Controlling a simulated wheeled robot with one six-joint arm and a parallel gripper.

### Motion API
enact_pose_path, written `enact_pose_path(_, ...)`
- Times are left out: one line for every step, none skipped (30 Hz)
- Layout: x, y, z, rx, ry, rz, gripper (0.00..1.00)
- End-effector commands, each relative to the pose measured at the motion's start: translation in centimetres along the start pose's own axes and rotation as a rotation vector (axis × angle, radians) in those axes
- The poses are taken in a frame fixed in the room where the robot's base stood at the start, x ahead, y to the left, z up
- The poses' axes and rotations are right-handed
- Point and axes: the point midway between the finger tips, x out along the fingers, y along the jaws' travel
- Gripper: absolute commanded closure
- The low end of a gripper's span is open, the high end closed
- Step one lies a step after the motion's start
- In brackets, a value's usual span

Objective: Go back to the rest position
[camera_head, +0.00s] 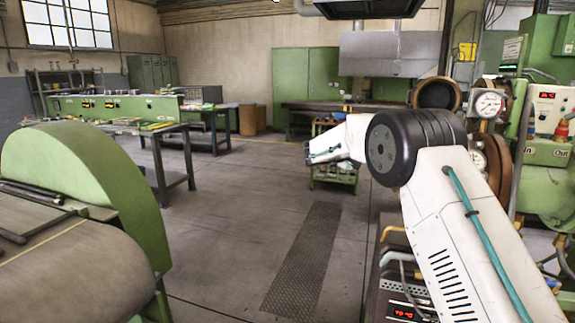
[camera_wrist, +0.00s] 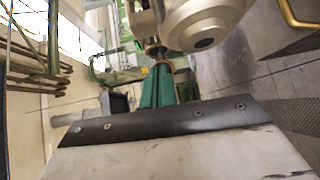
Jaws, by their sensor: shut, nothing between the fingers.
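My arm rises from the lower right in the head camera view, bends at a black round joint and reaches left. My gripper (camera_head: 312,154) is at the far left end of the arm, held in the air in front of a low green cart (camera_head: 335,174). It is small there, but it is shut and holds nothing.
A large green machine with a roller (camera_head: 75,165) stands at left front. A gauge (camera_head: 488,104) and a green machine (camera_head: 548,185) are close to my arm at right. Green workbenches (camera_head: 168,128) stand at back left. The middle floor (camera_head: 235,215) is clear.

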Motion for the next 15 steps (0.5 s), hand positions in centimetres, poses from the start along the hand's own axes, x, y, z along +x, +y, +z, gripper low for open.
enact_pose_path(0.0,-1.6,0.4,-0.025,-0.010,-0.034,1.00)
enact_pose_path(0.0,-2.7,0.8,-0.041,-0.017,-0.059,1.00)
enact_pose_path(-0.1,-4.0,1.5,-0.063,-0.029,-0.099,1.00)
enact_pose_path(-0.3,-5.0,2.3,-0.079,-0.041,-0.135,1.00)
enact_pose_path(-0.6,-5.7,3.3,-0.093,-0.054,-0.177,1.00)
enact_pose_path(-1.0,-6.5,4.9,-0.109,-0.074,-0.235,1.00)
enact_pose_path(-1.4,-7.0,6.1,-0.118,-0.088,-0.278,1.00)
enact_pose_path(-1.8,-7.3,7.3,-0.125,-0.101,-0.317,1.00)
enact_pose_path(-2.3,-7.6,8.8,-0.131,-0.117,-0.365,1.00)
enact_pose_path(-2.7,-7.8,10.0,-0.134,-0.128,-0.402,1.00)
enact_pose_path(-3.2,-7.9,11.2,-0.137,-0.139,-0.438,1.00)
enact_pose_path(-3.9,-8.0,12.8,-0.138,-0.154,-0.486,1.00)
enact_pose_path(-4.5,-8.1,14.1,-0.138,-0.164,-0.524,1.00)
enact_pose_path(-5.1,-8.1,15.5,-0.136,-0.175,-0.562,1.00)
enact_pose_path(-6.0,-8.1,17.4,-0.132,-0.189,-0.614,1.00)
